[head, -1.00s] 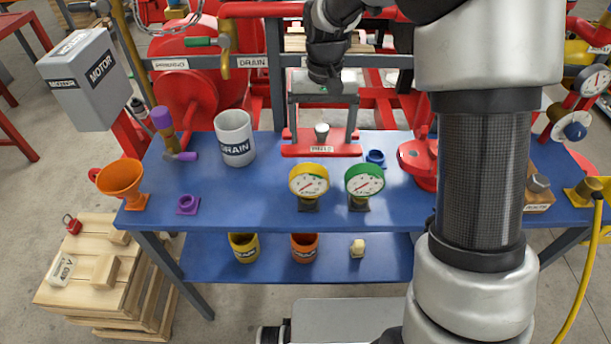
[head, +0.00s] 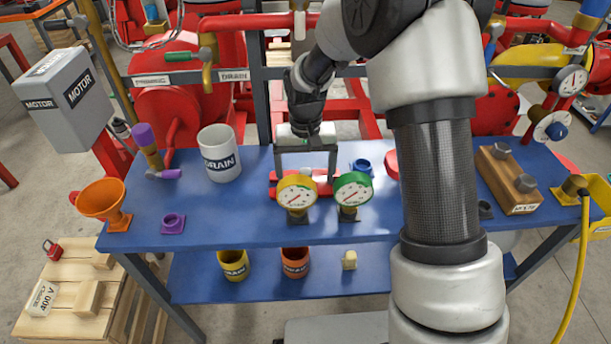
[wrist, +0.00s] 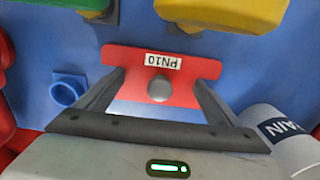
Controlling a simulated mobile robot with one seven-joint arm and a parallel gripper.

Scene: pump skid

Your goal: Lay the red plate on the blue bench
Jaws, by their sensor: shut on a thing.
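The red plate (wrist: 205,68) has a PN10 label and a round grey knob in its middle. My gripper (wrist: 158,80) is shut on the plate, with one finger at each side of its narrower middle. In the head view the plate (head: 272,184) is over the back middle of the blue bench (head: 235,222), partly hidden behind two gauges. My gripper (head: 305,178) points down at it there. I cannot tell whether the plate touches the bench top.
A yellow gauge (head: 297,192) and a green gauge (head: 353,189) stand close in front of the plate. A blue fitting (head: 362,168) is to its right, a white DRAIN mug (head: 219,155) to its left.

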